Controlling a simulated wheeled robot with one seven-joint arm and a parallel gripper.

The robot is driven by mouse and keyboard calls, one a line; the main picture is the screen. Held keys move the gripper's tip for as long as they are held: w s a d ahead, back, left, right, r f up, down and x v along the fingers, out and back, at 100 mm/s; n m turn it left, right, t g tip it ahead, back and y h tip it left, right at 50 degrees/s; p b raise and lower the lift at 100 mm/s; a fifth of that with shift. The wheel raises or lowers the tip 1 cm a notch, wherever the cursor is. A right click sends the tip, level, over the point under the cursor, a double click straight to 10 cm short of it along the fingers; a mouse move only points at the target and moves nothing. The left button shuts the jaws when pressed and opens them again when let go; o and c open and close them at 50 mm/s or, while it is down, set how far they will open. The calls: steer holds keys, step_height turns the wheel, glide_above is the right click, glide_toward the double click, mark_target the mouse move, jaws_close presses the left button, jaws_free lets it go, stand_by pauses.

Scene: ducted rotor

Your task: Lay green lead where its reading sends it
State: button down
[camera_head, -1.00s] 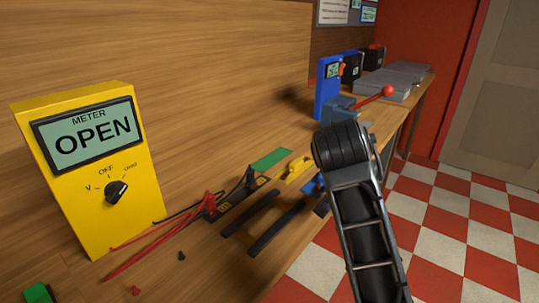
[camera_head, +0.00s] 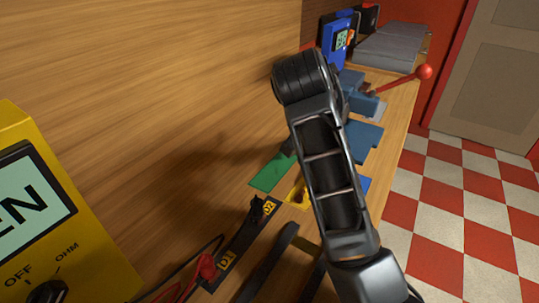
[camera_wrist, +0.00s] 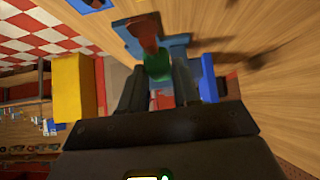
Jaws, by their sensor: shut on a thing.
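My gripper (camera_wrist: 158,80) shows in the wrist view with a small green piece, the green lead (camera_wrist: 159,68), between its dark fingers. A brownish red part shows just beyond the green, in front of a blue surface (camera_wrist: 180,45); I cannot tell whether it belongs to the lead. In the head view my arm hides the gripper and the lead. The yellow meter (camera_head: 60,215) stands at the left, with only "EN" of its display in view. A green mat (camera_head: 266,176) lies on the bench left of my arm, with a yellow piece (camera_head: 297,193) beside it.
A black strip marked D1 and D2 (camera_head: 241,241) holds red and black probe ends. Beyond my arm are a blue flat piece (camera_head: 365,138), a tool with a red-knobbed lever (camera_head: 425,72), a blue device (camera_head: 337,42) and grey trays (camera_head: 393,45). Checkered floor lies right of the bench.

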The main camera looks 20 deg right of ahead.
steer(key=w+a+f, duration=0.1)
steer(key=a+f, duration=0.1)
steer(key=a, duration=0.1)
steer(key=w+a+f, duration=0.2)
steer(key=a, duration=0.1)
steer(key=w+a+f+p, duration=0.1)
steer(key=w+a+f, duration=0.1)
steer(key=a, duration=0.1)
steer(key=shift+a+f, duration=0.25)
steer(key=shift+a, duration=0.1)
steer(key=shift+f+p, duration=0.45)
steer(key=shift+f, duration=1.6)
steer(key=shift+f, duration=0.15)
steer(key=c, duration=0.8)
jaws_free()
